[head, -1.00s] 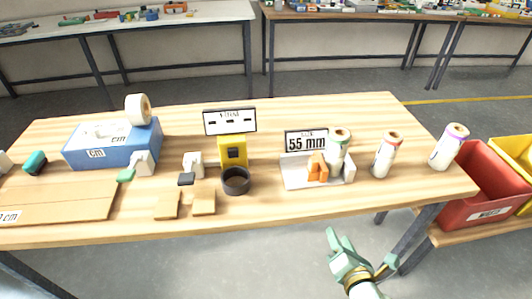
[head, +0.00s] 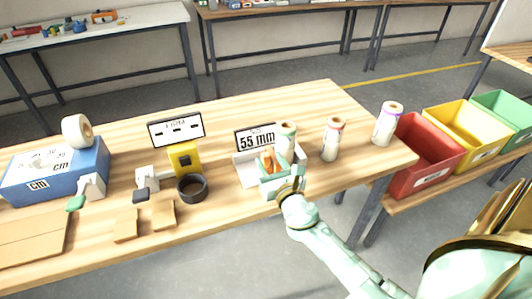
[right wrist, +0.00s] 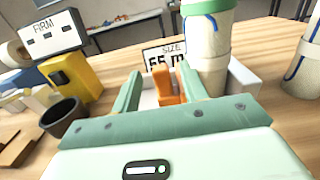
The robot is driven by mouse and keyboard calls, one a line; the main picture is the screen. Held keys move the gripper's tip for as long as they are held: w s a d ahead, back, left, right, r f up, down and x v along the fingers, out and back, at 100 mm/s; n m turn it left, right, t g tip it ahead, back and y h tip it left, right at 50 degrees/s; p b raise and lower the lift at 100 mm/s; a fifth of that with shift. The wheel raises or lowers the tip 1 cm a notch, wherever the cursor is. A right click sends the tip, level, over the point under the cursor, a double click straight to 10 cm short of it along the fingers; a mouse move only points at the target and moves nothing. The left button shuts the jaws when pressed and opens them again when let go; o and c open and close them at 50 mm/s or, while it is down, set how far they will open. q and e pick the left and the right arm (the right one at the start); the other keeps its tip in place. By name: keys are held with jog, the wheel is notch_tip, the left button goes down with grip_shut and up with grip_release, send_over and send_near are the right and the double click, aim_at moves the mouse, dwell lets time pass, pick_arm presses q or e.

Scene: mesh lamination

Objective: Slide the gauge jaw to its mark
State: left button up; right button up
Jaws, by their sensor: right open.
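The gauge is a white tray-like block with an orange jaw (right wrist: 168,86) standing in it and a sign (head: 256,138) reading 55 mm behind it. In the head view my right gripper (head: 273,160) is at the gauge and covers part of the orange jaw. In the right wrist view its two green fingers are open, with the orange jaw showing between and beyond them. Contact cannot be told. A roll with a green top (head: 287,136) stands at the gauge, right of the jaw. The mark on the gauge is hidden or too small to see. My left gripper is not in view.
Two more rolls (head: 332,138) (head: 386,124) stand to the right. A black cup (head: 191,188) and a yellow device (head: 184,158) stand to the left. A blue box (head: 52,178) is at the far left. Red, yellow and green bins stand beyond the table's right edge.

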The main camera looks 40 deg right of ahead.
aim_at(268, 157)
jog(key=shift+x, duration=1.95)
grip_shut()
jog(key=a, duration=0.2)
jog(key=w+a, duration=0.1)
jog(key=a, duration=0.2)
jog(key=shift+w+a, duration=0.1)
jog(key=shift+a, duration=0.05)
jog(key=shift+f, duration=0.1)
grip_release()
jog(key=shift+a, duration=0.1)
